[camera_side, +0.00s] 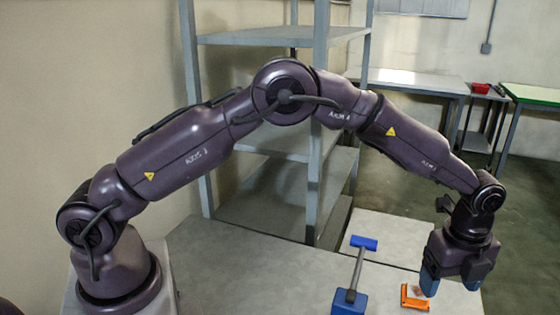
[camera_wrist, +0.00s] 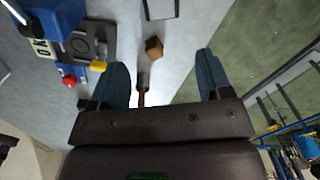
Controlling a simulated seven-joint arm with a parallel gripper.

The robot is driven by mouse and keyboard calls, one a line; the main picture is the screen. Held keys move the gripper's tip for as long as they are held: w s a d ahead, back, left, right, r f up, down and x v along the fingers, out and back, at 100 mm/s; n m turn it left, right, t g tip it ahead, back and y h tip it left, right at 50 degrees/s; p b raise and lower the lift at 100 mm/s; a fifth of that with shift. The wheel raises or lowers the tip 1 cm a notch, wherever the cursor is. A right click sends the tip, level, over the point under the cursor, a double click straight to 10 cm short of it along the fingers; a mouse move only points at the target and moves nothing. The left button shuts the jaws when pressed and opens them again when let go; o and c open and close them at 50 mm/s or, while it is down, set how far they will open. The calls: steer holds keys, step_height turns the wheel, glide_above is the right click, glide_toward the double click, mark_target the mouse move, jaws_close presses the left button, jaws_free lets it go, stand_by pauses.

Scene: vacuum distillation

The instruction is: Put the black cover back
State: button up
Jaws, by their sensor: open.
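My gripper (camera_side: 451,284) points down over the right end of the light table in the side view, its two blue fingers apart. The wrist view also shows my gripper (camera_wrist: 162,62) open, with nothing held between the fingers. A small brown block (camera_wrist: 154,47) lies beyond the gap between the fingertips. A thin brown piece with a dark end (camera_wrist: 142,88) shows near the left finger. I cannot identify the black cover for certain; a dark grey piece (camera_wrist: 161,9) at the top edge of the wrist view is partly cut off.
An orange frame (camera_side: 414,304) lies just left of my gripper. A blue-based stand with a grey rod and blue head (camera_side: 363,243) is farther left. A blue device with a red button (camera_wrist: 69,80) and yellow knob (camera_wrist: 98,66) is left in the wrist view. Grey shelving (camera_side: 318,130) stands behind.

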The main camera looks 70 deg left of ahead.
steer(key=s+a+r+n+t, duration=0.2)
steer(key=s+a+r+n, duration=0.4)
steer(key=r, duration=0.4)
steer(key=s+a+r+n+t, duration=0.1)
steer(key=s+a+r+n, duration=0.5)
steer(key=r, duration=0.4)
steer(key=s+a+n+t, duration=0.1)
steer(key=s+a+n, duration=0.2)
steer(key=s+n, duration=0.2)
steer(key=s+a+n+t, duration=0.1)
steer(key=s+a+n, duration=0.3)
steer(key=s, duration=0.8)
steer(key=shift+s+n, duration=0.3)
steer(key=shift+n, duration=0.1)
steer(key=shift+r, duration=0.15)
